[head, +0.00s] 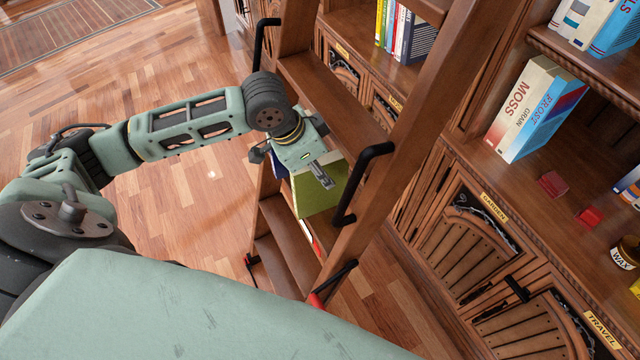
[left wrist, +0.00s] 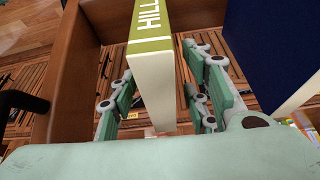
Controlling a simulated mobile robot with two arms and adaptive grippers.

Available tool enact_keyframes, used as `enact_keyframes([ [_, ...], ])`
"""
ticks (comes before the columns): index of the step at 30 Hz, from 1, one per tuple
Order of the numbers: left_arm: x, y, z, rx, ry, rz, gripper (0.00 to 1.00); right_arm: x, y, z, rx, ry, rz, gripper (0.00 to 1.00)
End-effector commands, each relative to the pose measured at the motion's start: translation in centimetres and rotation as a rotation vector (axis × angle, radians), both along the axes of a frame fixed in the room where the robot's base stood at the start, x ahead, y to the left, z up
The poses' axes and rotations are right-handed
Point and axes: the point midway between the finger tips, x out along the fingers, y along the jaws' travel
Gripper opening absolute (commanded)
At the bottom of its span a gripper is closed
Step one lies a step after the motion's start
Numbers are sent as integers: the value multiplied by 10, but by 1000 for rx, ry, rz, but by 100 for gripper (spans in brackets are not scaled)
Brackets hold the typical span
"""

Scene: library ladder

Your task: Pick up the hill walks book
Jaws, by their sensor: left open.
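The hill walks book is a green book (head: 318,192) standing on a ladder step in the head view. In the left wrist view its green spine (left wrist: 152,47) shows the white letters HILL, and its pale page block faces the camera. My left gripper (head: 322,176) is at the book, partly covering it in the head view. In the left wrist view my left gripper (left wrist: 163,88) is open, with fingers on both sides of the book and gaps showing beside it. My right gripper is out of view.
A dark blue book (left wrist: 270,50) stands right of the green one in the left wrist view. The wooden ladder (head: 385,150) has black handles, one (head: 358,182) close to my gripper. A bookcase with books such as MOSS (head: 515,105) stands to the right. Open floor lies left.

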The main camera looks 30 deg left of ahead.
Motion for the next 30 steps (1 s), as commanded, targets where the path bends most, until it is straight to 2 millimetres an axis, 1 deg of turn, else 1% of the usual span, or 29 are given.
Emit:
enact_keyframes([
  [2,0,0,0,0,0,0,43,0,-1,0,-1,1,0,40],
  [15,0,0,0,0,0,0,4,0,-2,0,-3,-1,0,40],
  [17,0,0,0,0,0,0,0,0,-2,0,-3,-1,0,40],
  [30,0,0,0,0,0,0,0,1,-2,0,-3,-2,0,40],
])
